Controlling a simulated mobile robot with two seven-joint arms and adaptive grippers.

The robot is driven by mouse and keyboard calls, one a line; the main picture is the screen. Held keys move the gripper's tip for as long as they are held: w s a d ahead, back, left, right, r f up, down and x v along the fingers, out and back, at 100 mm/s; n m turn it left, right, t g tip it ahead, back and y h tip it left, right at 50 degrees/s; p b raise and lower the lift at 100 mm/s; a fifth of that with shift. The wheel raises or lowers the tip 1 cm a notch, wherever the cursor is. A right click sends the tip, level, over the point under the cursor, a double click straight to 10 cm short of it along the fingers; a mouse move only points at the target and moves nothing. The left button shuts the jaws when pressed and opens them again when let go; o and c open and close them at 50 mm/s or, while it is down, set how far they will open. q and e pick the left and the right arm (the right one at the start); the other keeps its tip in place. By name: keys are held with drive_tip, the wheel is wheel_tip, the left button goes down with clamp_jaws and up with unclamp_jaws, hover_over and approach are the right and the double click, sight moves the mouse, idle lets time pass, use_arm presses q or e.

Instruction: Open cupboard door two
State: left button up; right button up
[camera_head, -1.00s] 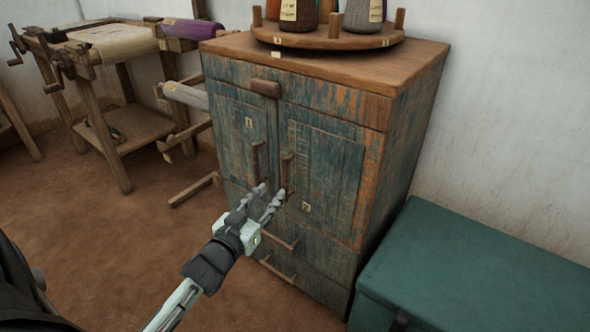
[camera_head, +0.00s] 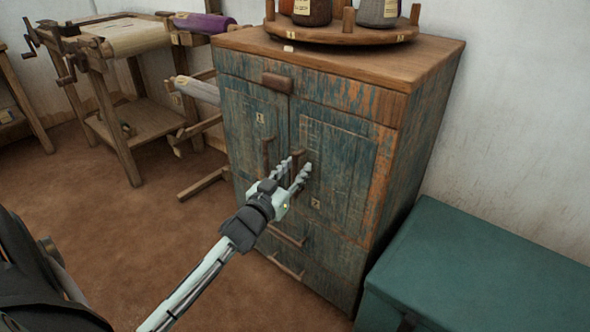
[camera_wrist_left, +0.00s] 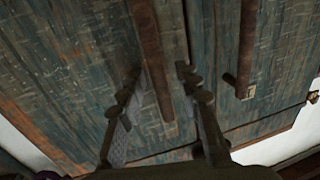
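Cupboard door two (camera_head: 345,165) is the right-hand door of a worn blue-green wooden cupboard, with a small number tag low on it. It is shut. Its upright wooden bar handle (camera_head: 297,154) is near the door's left edge. My left gripper (camera_head: 298,164) is open at this handle, its fingers reaching toward the door. In the left wrist view, the handle (camera_wrist_left: 150,45) runs between the two spread fingers of the gripper (camera_wrist_left: 158,71). I cannot tell whether either finger touches it. My right gripper is not in view.
Door one (camera_head: 240,130), also shut, has its own handle (camera_head: 267,153) close by on the left. Drawers with bar pulls (camera_head: 287,236) lie below. A green chest (camera_head: 480,265) stands at the cupboard's right. Jars stand on a round tray (camera_head: 345,36) on top. Brown floor lies open at left.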

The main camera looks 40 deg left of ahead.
use_arm(q)
clamp_jaws()
drive_tip(key=shift+s+d, duration=0.1)
idle(0.4)
